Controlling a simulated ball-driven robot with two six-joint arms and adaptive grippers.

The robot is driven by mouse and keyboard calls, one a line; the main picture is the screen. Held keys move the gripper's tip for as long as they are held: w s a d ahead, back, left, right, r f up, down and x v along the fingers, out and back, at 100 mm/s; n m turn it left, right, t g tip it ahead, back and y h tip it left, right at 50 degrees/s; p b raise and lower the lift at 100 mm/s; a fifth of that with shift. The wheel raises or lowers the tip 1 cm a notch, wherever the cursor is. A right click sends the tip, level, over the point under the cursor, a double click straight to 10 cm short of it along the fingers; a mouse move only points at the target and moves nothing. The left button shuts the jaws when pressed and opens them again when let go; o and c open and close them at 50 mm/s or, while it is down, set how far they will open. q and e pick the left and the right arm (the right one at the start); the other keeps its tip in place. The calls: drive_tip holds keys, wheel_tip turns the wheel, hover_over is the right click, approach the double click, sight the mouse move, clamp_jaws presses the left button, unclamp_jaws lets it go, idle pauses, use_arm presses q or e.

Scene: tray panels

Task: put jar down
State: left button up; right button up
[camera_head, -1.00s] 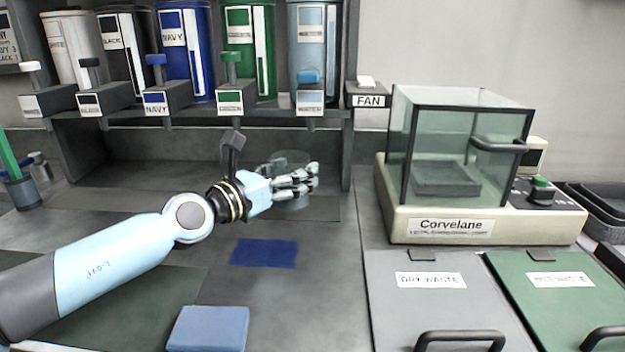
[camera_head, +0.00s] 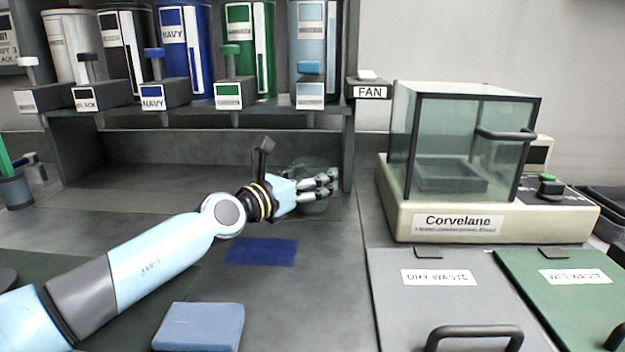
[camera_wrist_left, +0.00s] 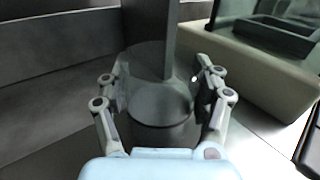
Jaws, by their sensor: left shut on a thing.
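The jar (camera_head: 312,166) is clear glass and stands mostly hidden behind my left gripper's fingers in the head view. In the left wrist view the jar (camera_wrist_left: 160,104) is upright between the fingers, with what looks like grey contents. My left gripper (camera_head: 330,184) is shut on the jar below the right end of the dispenser shelf. In the left wrist view both fingers of the gripper (camera_wrist_left: 162,92) press on the jar's sides. I cannot tell whether its base touches the counter. My right gripper is out of view.
Several colour dispensers (camera_head: 187,55) stand on the shelf above, its right post (camera_head: 347,150) just beyond the jar. A glass-walled Corvelane device (camera_head: 460,222) stands to the right. A navy patch (camera_head: 262,251) and a blue block (camera_head: 200,327) lie in front. Waste lids (camera_head: 436,285) are at the lower right.

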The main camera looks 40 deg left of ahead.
use_arm(q)
drive_tip(key=shift+f, duration=0.1)
drive_tip(key=o, duration=1.6)
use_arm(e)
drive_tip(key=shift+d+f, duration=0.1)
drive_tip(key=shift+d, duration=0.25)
use_arm(q)
drive_tip(key=shift+r, duration=0.25)
drive_tip(key=s, duration=0.3)
drive_tip(key=s+p, duration=0.1)
drive_tip(key=s, duration=0.3)
drive_tip(key=s+a, duration=0.1)
drive_tip(key=s, duration=0.3)
drive_tip(key=shift+s+f, duration=0.15)
drive_tip(key=shift+s+a, duration=0.1)
drive_tip(key=shift+s, duration=0.3)
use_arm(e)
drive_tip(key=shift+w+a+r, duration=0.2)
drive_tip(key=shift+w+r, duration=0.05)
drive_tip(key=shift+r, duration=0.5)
